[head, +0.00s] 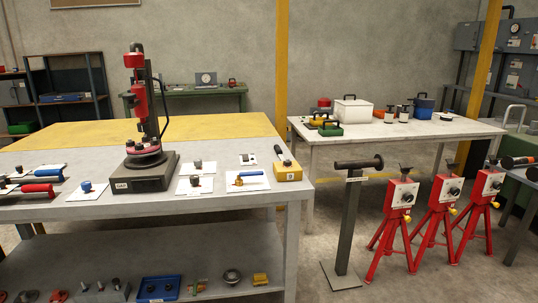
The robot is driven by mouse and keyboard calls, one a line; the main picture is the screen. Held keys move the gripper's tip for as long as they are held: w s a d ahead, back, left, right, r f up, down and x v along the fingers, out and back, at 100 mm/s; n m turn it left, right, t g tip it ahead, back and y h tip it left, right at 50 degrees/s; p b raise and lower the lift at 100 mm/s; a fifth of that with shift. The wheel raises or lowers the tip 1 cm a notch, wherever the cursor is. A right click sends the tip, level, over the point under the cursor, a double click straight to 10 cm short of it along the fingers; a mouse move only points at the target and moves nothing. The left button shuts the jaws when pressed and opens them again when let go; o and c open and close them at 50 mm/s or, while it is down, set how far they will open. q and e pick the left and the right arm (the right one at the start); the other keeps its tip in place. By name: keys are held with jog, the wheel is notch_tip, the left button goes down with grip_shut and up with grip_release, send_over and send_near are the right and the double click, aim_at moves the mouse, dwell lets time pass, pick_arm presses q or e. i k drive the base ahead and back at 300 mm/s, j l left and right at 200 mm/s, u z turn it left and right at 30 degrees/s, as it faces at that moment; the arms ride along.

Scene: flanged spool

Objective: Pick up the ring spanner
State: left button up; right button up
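I cannot make out a ring spanner for certain. A small blue-handled tool with an orange end (248,174) lies on a white mat at the right of the grey workbench (230,208). Beside it, a dark bar-like tool (281,155) leans over a yellow block (288,173). At the left end of the bench lie a red-handled tool (38,188) and a blue-handled tool (47,172). These are too small to identify. Neither of my grippers shows in the head view.
A red and black press-like stand (144,170) stands on the bench among small parts on white mats. A dark post with a crossbar (347,215) and red tripod stands (393,220) occupy the floor at right. A pale table (400,137) behind holds boxes. The yellow bench area (210,128) is mostly clear.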

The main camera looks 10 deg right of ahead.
aim_at(279, 152)
jog(key=i+l+u, duration=0.1)
jog(key=u, duration=0.35)
jog(key=l+u, duration=0.2)
jog(key=u, duration=0.3)
jog(key=i+l+u, duration=0.1)
jog(key=l+u, duration=0.4)
jog(key=l, duration=0.2)
jog(key=l+u, duration=0.25)
jog(key=l, duration=0.5)
jog(key=k+l+u, duration=0.2)
jog(key=l, duration=1.35)
jog(key=k+l+u, duration=0.1)
jog(key=l, duration=0.7)
